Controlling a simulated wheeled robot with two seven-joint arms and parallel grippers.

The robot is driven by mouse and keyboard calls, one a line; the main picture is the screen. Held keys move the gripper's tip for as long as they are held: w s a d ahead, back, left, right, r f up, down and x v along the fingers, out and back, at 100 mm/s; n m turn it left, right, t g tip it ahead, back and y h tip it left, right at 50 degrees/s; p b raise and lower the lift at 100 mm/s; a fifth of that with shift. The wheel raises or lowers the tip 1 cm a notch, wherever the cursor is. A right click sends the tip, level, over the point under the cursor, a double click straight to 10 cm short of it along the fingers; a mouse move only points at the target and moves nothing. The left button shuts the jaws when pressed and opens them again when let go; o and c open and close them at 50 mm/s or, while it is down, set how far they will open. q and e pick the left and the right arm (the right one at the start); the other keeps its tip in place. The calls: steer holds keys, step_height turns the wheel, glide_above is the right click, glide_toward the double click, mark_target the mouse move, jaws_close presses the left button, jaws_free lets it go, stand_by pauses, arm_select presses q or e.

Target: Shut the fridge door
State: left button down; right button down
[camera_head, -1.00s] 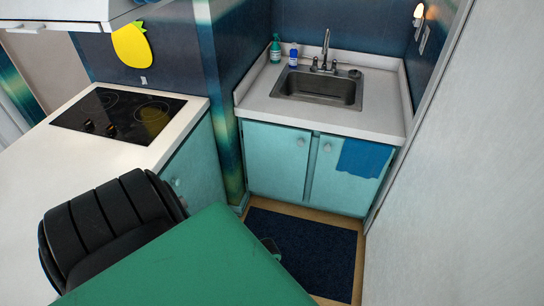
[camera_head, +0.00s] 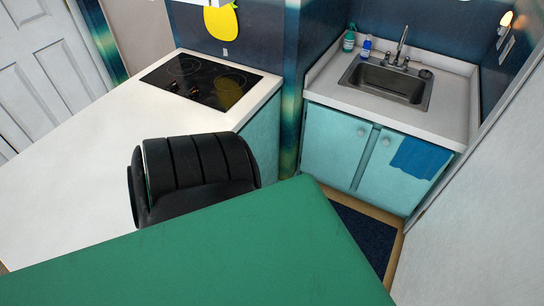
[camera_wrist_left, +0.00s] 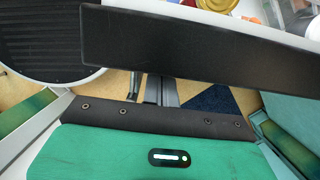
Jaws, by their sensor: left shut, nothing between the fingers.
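A large green panel (camera_head: 220,250) fills the bottom of the head view, its corner pointing toward the sink. It appears to be part of the fridge, but I cannot tell whether it is the door or the body. A green panel with a black bolted edge and an oval fitting also fills the bottom of the left wrist view (camera_wrist_left: 100,150). Two close grey bars (camera_wrist_left: 160,90), apparently my left gripper's fingers, show mid-view, shut and empty; I cannot tell whether they touch the panel. My right gripper is not in view.
A black padded chair (camera_head: 195,175) stands beside the white counter (camera_head: 90,185) with its cooktop (camera_head: 208,82). A sink (camera_head: 385,82) above teal cabinets (camera_head: 335,145) is at the back. A dark blue mat (camera_head: 365,235) lies on the floor. A pale wall (camera_head: 490,220) closes the right side.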

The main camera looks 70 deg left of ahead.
arm_select(q)
steer(key=s+a+m+p, duration=0.1)
steer(key=s+a+m, duration=0.2)
steer(key=s, duration=0.7)
steer(key=s+a+m+y, duration=0.1)
steer(key=s+a+m, duration=0.2)
steer(key=s, duration=0.8)
steer(key=shift+s+a+t+p, duration=0.2)
steer(key=shift+a+t+p, duration=0.15)
steer(key=shift+a, duration=0.2)
